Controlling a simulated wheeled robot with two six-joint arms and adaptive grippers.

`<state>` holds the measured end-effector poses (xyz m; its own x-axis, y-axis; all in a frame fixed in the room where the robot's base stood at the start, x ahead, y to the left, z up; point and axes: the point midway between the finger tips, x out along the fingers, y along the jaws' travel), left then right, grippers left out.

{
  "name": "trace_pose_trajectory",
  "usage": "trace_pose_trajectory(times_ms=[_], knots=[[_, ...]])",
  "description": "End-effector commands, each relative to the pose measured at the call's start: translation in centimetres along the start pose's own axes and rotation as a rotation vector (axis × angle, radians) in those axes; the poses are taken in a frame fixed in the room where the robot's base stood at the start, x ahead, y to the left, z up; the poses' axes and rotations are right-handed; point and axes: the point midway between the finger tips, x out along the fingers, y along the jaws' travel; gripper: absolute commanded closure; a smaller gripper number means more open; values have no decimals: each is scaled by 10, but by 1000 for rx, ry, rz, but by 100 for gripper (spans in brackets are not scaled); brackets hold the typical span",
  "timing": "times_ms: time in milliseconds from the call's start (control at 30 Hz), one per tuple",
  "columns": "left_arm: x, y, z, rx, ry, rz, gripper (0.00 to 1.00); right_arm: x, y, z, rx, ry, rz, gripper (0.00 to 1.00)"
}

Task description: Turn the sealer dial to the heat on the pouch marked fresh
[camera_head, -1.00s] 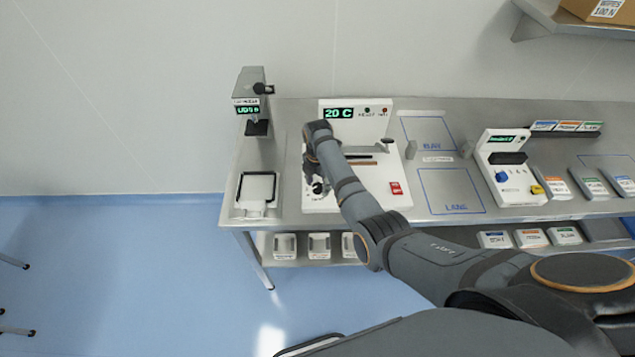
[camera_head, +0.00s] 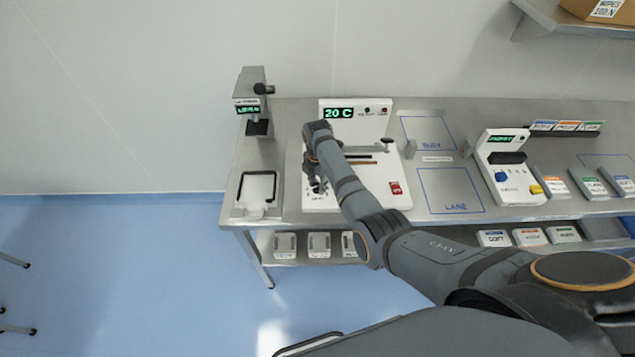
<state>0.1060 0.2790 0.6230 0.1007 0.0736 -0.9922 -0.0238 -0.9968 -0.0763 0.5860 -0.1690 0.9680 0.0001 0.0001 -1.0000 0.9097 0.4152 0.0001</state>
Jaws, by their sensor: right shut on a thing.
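The white sealer (camera_head: 378,125) stands on the steel table, with a green display (camera_head: 338,113) reading 20 C and a red switch (camera_head: 395,187). My right arm reaches over its left part. My right gripper (camera_head: 317,185) points down at the sealer's front left and is shut on the dark dial there. The dial is mostly hidden by the fingers, so its setting cannot be read. I cannot make out a pouch marked fresh. My left gripper is not in view.
A scanner-like device (camera_head: 252,100) and a framed white plate (camera_head: 257,190) stand at the left. A second machine (camera_head: 505,165) and several labelled packs (camera_head: 555,183) are at the right. White packs (camera_head: 319,244) lie on the lower shelf.

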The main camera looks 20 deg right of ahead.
Motion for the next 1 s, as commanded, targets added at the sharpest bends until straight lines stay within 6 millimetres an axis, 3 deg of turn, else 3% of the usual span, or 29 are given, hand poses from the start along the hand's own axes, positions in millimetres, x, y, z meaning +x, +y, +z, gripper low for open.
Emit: trace_pose_trajectory(times_ms=[400,1000], knots=[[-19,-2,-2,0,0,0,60,-2,0,0,344,-1,0,99],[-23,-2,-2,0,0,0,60,-1,0,1,915,-1,1,99]])
